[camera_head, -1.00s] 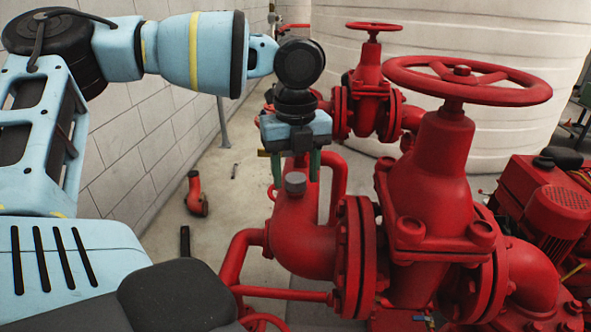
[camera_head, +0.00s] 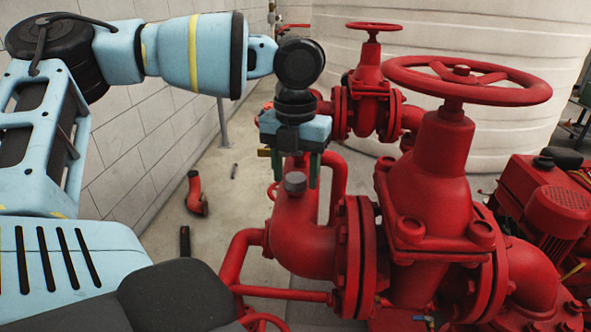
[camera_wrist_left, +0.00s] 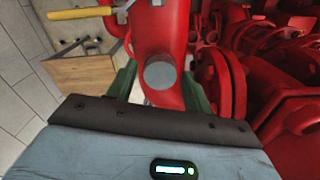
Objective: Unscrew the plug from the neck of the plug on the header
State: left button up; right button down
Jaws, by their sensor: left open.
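The grey round plug (camera_head: 295,182) sits on the neck on top of the red header pipe (camera_head: 300,235). My left gripper (camera_head: 295,176) points down with its green fingers apart, seemingly just above or around the plug; the head view does not show the exact depth. In the left wrist view the plug (camera_wrist_left: 160,72) shows as a grey disc between the two open fingers (camera_wrist_left: 156,86), with no clear contact. The neck below the plug is mostly hidden there. My right gripper is not in view.
A red gate valve with a large handwheel (camera_head: 466,80) stands close on the right, and a smaller valve (camera_head: 370,90) behind. A red pipe loop (camera_head: 338,180) rises just behind the plug. A red elbow (camera_head: 195,193) lies on open floor at left.

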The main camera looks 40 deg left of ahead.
pick_arm(q)
jog(key=shift+m, duration=0.9)
jog(key=c, duration=0.9)
jog(key=shift+r+n, duration=0.1)
jog(key=shift+n, duration=0.5)
jog(key=shift+c, duration=0.2)
jog(key=n, duration=0.3)
jog(key=shift+p, duration=0.3)
jog(key=shift+n, duration=0.3)
